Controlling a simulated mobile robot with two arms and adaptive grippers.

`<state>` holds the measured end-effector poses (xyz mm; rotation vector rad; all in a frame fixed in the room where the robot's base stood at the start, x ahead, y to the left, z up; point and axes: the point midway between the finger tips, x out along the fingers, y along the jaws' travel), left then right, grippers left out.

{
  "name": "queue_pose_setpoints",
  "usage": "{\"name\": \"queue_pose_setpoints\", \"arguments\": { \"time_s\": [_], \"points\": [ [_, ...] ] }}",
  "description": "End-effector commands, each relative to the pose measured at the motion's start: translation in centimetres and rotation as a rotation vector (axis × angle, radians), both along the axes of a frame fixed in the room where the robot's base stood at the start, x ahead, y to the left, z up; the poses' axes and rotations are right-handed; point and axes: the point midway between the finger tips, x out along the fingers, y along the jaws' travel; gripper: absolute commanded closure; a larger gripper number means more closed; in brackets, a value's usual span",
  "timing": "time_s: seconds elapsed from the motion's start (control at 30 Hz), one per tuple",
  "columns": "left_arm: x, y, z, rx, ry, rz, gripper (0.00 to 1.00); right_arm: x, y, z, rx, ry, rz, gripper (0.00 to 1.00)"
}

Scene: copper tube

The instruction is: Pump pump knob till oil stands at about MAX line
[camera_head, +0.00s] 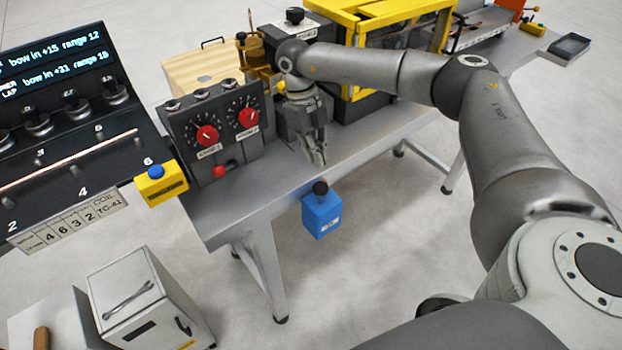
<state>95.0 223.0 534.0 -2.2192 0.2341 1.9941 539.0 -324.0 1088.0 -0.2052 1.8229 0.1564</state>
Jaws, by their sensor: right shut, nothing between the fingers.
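My right gripper (318,158) points down with its fingers shut and empty, over the front edge of the grey bench. Just below it, a blue box (322,219) hangs at the bench's front edge with a black knob (320,188) on top. The fingertips appear a little above this knob and apart from it. Another black knob (295,15) tops a dark unit at the back. I cannot tell for certain which is the pump knob. No oil level or MAX line can be made out. My left gripper is not in view.
A grey control box (212,130) with red dials stands left of the gripper. A yellow-framed machine (352,22) stands behind my right arm. A yellow button box (160,184) and a dark display panel (55,65) are at left. The floor before the blue box is clear.

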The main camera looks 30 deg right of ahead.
Motion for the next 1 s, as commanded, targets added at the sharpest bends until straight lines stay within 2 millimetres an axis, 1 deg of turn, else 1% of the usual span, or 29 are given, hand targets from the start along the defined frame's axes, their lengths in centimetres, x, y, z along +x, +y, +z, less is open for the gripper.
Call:
{"name": "queue_pose_setpoints", "arguments": {
  "time_s": [0.03, 0.1, 0.2, 0.37, 0.53, 0.67, 1.0],
  "points": [
    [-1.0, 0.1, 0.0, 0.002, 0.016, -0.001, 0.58, 0.4, 0.2, 0.5, 0.006, -0.014, 0.001, 1.0],
    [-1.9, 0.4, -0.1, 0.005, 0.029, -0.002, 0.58, 0.5, 0.2, 0.5, 0.007, -0.017, 0.002, 1.0],
    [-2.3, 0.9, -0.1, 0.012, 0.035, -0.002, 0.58, 0.6, 0.3, 0.7, 0.008, -0.021, 0.002, 1.0],
    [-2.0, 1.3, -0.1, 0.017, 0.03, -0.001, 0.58, 0.7, 0.4, 0.8, 0.01, -0.025, 0.003, 1.0],
    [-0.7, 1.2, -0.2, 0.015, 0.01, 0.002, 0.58, 0.6, 0.4, 0.4, 0.01, -0.026, 0.004, 1.0],
    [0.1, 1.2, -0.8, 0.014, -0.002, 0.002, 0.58, 0.4, 0.3, -0.6, 0.01, -0.024, 0.003, 1.0],
    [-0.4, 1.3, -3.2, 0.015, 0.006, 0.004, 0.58, -0.9, -0.1, -5.1, 0.006, -0.014, 0.002, 1.0]
  ]
}}
